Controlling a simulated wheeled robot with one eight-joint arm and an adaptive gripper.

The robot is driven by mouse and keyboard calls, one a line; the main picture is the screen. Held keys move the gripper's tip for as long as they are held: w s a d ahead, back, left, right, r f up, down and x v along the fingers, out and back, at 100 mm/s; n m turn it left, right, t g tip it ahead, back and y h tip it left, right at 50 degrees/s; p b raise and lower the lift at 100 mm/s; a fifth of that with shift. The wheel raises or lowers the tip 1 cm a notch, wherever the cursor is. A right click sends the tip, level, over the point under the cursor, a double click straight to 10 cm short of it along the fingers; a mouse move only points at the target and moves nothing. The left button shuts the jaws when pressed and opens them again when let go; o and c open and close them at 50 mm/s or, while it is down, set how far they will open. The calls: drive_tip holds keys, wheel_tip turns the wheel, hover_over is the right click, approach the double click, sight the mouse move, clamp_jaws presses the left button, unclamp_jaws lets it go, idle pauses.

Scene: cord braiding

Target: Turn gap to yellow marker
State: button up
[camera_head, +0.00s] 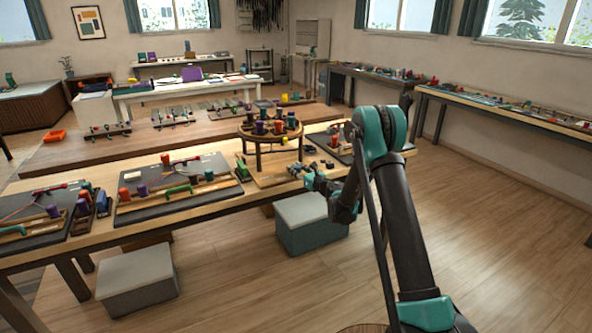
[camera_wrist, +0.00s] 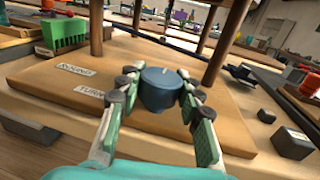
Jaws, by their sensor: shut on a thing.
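My gripper (camera_wrist: 157,92) is shut on a dark blue-grey knob (camera_wrist: 160,82), with one finger on each side. The knob stands on a wooden base board (camera_wrist: 50,78) beside labels reading "ROUND" (camera_wrist: 73,70) and "TURN" (camera_wrist: 89,92). In the head view my gripper (camera_head: 311,180) is at the right front of that board, below the round wooden braiding stand (camera_head: 271,148). Several colored bobbins (camera_head: 279,126) sit on the stand's top. I cannot make out a gap or a yellow marker in either view. The stand's top is outside the wrist view.
Stand legs (camera_wrist: 96,28) rise close behind the knob. A green block (camera_wrist: 65,32) is at the left, and dark cubes (camera_wrist: 291,143) lie at the right. A dark tray (camera_head: 150,203) with bobbins lies left of the stand. Grey boxes (camera_head: 310,232) stand on the floor.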

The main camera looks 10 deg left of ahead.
drive_tip(key=n+g+y, duration=0.2)
drive_tip(key=g, duration=0.1)
drive_tip(key=n+g+y, duration=0.2)
drive_tip(key=g, duration=0.1)
drive_tip(key=shift+w+n, duration=0.1)
drive_tip(key=shift+n, duration=0.2)
drive_tip(key=n+g+y, duration=0.1)
drive_tip(key=n+g, duration=0.3)
drive_tip(key=g, duration=0.2)
drive_tip(key=shift+g, duration=0.3)
drive_tip(key=o, duration=1.2)
drive_tip(key=d, duration=1.2)
drive_tip(key=shift+s, duration=0.2)
